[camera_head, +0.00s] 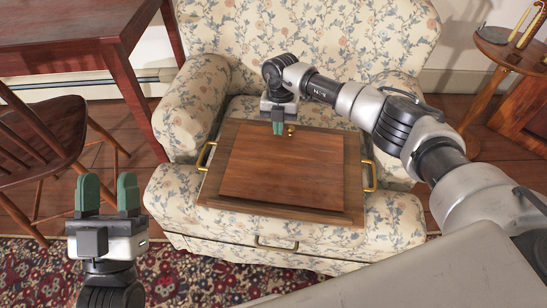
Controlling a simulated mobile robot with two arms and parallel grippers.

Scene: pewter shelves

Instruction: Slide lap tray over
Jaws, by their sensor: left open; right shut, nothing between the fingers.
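The lap tray (292,172) is a brown wooden board with a raised darker panel and brass handles at its left and right ends. It lies on the seat of a floral armchair (178,206). My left gripper (107,194) is open and empty, fingers up, left of the armchair and apart from the tray.
A dark wooden table (70,30) and a wooden chair (45,135) stand at the left. A small round side table (505,48) with brass items is at the upper right. A red patterned rug (190,278) covers the floor in front. The armchair's arms flank the tray.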

